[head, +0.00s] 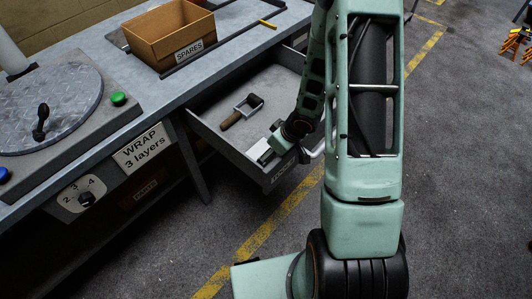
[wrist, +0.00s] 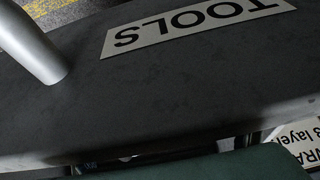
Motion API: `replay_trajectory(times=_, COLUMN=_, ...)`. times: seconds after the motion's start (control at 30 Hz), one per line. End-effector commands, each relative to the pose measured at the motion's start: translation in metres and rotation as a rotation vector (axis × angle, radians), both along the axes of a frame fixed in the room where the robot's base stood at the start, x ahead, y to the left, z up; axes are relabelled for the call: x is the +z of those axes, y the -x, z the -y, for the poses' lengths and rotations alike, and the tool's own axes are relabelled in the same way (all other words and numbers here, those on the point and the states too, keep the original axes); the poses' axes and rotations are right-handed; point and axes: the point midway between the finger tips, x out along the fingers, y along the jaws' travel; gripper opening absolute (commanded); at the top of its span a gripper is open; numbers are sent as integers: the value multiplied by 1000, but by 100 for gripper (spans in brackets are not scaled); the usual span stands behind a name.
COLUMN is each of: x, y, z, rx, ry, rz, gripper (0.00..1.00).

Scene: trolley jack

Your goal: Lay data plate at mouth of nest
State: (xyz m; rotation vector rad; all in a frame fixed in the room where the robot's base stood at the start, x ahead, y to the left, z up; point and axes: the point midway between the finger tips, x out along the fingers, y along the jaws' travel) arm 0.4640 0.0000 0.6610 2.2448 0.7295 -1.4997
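I cannot make out a data plate or a nest in either view. In the head view my arm reaches down to the front of the open drawer (head: 213,141). My gripper (head: 264,151) is at the drawer's front wall, small and partly hidden by my wrist, so its fingers cannot be told apart. The wrist view shows the drawer's dark front close up, with an upside-down TOOLS label (wrist: 195,24) and a grey handle post (wrist: 32,45) at left. No fingertips show clearly there.
A wood-handled tool (head: 240,112) lies in the drawer. On the bench stand a SPARES box (head: 168,35), a round turntable (head: 50,105), a green button (head: 118,99) and a long bar (head: 222,46). A WRAP sign (head: 141,147) hangs in front. The floor at right is mostly clear.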

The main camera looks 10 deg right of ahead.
Motion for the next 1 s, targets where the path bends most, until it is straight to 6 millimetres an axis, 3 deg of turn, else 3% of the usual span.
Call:
replay_trajectory(times=0.03, x=0, y=0, z=0, rx=0, ry=0, rz=0, gripper=75)
replay_trajectory(times=0.33, x=0, y=0, z=0, rx=0, ry=0, rz=0, gripper=43)
replay_trajectory(times=0.67, x=9, y=0, z=0, rx=-1, ry=-1, rz=1, gripper=43)
replay_trajectory(times=1.0, x=68, y=-1, z=1, rx=-1, ry=0, rz=1, gripper=43)
